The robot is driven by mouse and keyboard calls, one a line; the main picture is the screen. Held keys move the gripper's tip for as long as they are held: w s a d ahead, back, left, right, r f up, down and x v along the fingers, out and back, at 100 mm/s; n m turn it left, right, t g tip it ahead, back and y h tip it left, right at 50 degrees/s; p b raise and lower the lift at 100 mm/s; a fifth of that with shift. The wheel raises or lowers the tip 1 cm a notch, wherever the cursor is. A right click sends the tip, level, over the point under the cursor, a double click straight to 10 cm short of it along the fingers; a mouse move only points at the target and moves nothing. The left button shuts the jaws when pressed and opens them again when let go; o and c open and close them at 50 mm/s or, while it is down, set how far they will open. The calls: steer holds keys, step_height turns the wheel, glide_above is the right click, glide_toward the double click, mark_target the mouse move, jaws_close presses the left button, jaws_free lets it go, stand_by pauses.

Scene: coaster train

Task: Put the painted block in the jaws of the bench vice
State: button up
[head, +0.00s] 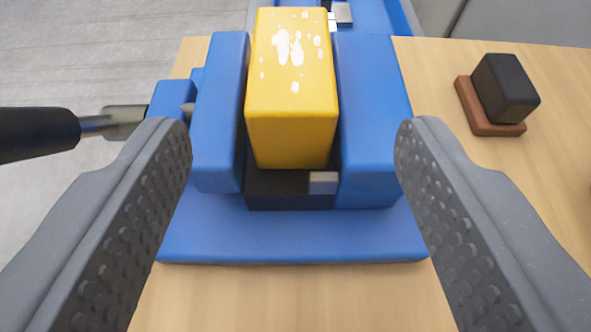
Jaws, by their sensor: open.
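The yellow painted block (290,100) with white splotches on top stands upright between the two blue jaws of the bench vice (290,240). Its top rises a little above the jaws. It looks close against the right jaw, with a thin gap at the left; whether it touches either one is hard to tell. My gripper (293,150) is open and empty, its two grey ridged fingers apart on either side of the vice at the near side. Nothing is between the fingertips except the view of the vice and block beyond.
The vice stands on a wooden bench top (480,210). A black block on a brown base (500,92) sits at the right. A dark handle (40,133) with a metal rod reaches the vice from the left. Grey floor (90,60) shows beyond the bench's left edge.

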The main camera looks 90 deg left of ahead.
steer(key=v, duration=0.5)
steer(key=shift+d, duration=0.35)
